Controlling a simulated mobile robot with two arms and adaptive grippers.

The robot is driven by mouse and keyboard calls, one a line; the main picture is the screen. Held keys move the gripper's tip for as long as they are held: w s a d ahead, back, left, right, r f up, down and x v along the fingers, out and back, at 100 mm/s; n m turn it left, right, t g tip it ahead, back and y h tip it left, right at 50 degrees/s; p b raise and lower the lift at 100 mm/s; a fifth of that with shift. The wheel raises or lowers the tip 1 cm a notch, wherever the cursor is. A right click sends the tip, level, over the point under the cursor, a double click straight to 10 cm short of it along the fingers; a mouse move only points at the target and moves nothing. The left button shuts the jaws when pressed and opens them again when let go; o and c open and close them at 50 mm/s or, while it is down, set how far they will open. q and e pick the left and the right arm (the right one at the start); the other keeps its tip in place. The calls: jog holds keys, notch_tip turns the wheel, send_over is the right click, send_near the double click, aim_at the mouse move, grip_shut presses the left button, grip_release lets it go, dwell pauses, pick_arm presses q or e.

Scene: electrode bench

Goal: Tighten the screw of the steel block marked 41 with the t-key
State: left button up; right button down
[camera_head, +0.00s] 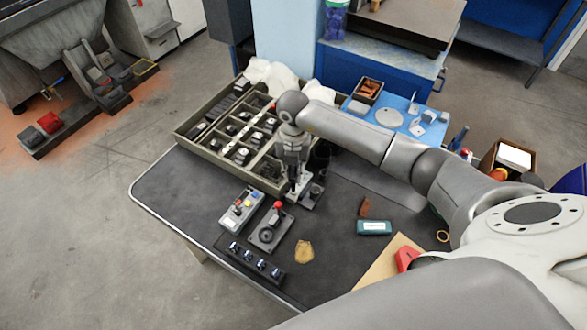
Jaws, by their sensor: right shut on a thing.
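My right gripper (291,183) reaches in from the right and points down at the front edge of the compartment tray. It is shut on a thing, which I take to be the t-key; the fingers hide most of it. A grey metal block (308,199) sits on the dark bench mat right below and beside the fingertips. Several similar steel blocks lie in the tray's compartments. No number 41 is readable at this size, and the screw is hidden. I cannot tell whether the key touches a screw. My left gripper is not in view.
The green-grey compartment tray (186,136) fills the back left of the dark bench (165,190). A button box (241,210), a joystick box (269,229) and a black knob strip (249,264) stand in front. A teal box (374,228) lies to the right. The bench's left corner is clear.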

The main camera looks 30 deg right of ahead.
jog(key=shift+f+b, duration=0.65)
jog(key=shift+f, duration=0.15)
dwell(0.4)
jog(key=c, duration=1.9)
grip_release()
grip_shut()
jog(key=shift+m, duration=0.3)
